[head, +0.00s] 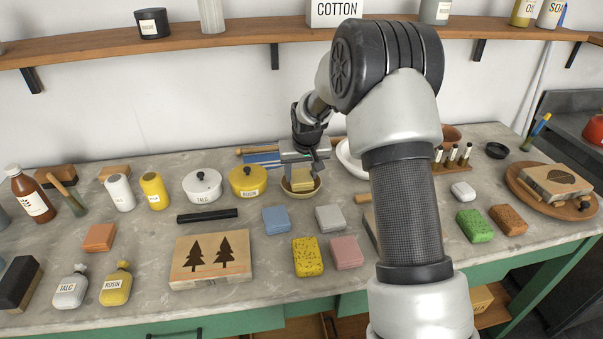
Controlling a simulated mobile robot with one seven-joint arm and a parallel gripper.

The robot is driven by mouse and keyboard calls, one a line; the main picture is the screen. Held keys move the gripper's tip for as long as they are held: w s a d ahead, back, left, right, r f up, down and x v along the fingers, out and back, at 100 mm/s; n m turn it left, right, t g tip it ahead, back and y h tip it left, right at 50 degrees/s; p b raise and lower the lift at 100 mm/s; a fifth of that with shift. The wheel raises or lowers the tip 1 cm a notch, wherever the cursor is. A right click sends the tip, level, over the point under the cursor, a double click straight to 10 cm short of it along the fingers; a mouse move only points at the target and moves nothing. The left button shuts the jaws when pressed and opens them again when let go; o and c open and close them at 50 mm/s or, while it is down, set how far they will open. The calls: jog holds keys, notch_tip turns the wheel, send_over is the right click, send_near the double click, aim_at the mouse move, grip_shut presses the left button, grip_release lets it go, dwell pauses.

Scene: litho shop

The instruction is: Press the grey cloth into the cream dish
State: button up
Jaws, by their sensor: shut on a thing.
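The cream dish (301,195) is a small round bowl on the worktop, in the middle of the head view. My gripper (301,168) is over it, pointing down, shut on a yellow block-like cloth (302,183). The yellow cloth is at or inside the dish's mouth; I cannot tell whether it touches the bottom. The grey cloth (330,218) lies flat on the worktop, just in front and to the right of the dish, and is not in my gripper. My fingertips are small and partly hidden.
Blue (276,220), speckled yellow (307,257) and pink (346,252) cloths lie in front of the dish. A yellow rosin pot (247,181) stands close on its left. A white basin (350,160) is behind my arm at right. A tree-printed block (211,259) lies front left.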

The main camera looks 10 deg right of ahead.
aim_at(302, 177)
jog(key=shift+s+f, duration=0.1)
jog(key=shift+r+p, duration=2)
jog(key=shift+r, duration=1.6)
